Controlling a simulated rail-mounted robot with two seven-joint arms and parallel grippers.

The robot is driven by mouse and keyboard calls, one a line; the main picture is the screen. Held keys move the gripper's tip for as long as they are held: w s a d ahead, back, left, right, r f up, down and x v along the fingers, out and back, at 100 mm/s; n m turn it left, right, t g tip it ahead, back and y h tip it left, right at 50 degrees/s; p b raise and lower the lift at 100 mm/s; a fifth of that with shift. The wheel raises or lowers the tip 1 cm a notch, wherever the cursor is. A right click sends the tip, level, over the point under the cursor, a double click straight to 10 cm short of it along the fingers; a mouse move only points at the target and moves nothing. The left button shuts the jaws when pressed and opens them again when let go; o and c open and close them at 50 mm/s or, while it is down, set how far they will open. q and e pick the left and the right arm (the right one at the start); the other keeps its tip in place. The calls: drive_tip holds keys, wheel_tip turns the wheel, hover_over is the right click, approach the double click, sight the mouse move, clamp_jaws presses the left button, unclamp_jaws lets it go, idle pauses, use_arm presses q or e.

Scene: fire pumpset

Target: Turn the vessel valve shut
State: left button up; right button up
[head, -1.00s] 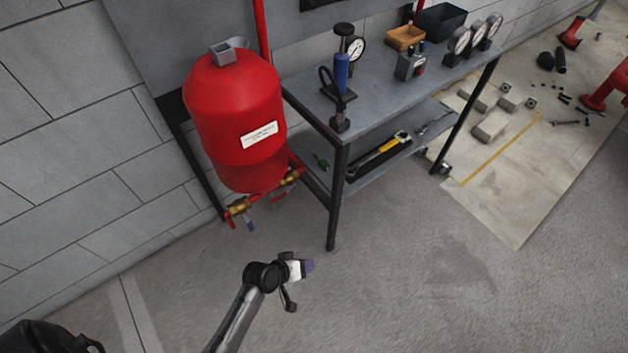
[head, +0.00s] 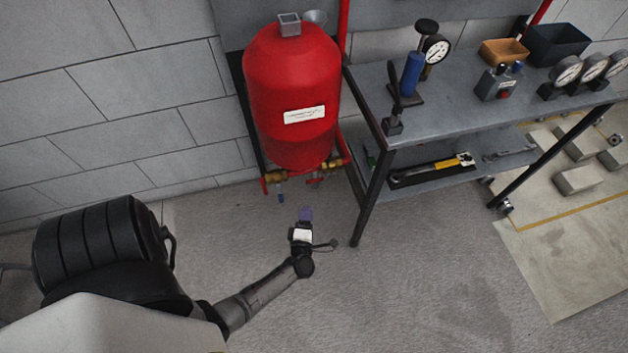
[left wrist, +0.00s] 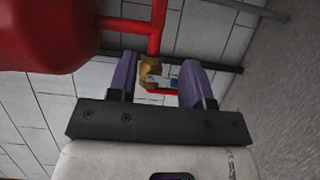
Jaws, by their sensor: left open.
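The red vessel (head: 290,85) is mounted at the wall. Below it are a left brass valve (head: 274,178) with a small blue part hanging under it, and a right brass valve (head: 331,166) with red parts. Which is the vessel valve I cannot tell. My left gripper (head: 305,215) is below and in front of them, apart from both. In the left wrist view its purple fingers are open and empty; a brass fitting (left wrist: 149,72) with red and blue parts shows beyond the gap between them. The vessel's red side (left wrist: 45,35) fills the upper left there. My right gripper is not in view.
A grey two-level bench (head: 455,115) stands just right of the vessel, its front leg (head: 371,200) close to my left gripper. The floor in front is clear.

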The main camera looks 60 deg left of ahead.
sight(314, 182)
use_arm(q)
drive_tip(key=b+x, duration=0.2)
drive_tip(key=x, duration=0.4)
drive_tip(key=b+x, duration=0.2)
drive_tip(key=x, duration=0.4)
drive_tip(key=shift+w, duration=0.45)
drive_tip(key=shift+w+a, duration=0.4)
drive_tip(key=shift+a, duration=0.15)
drive_tip(key=shift+c, duration=0.2)
drive_tip(key=c, duration=0.7)
clamp_jaws()
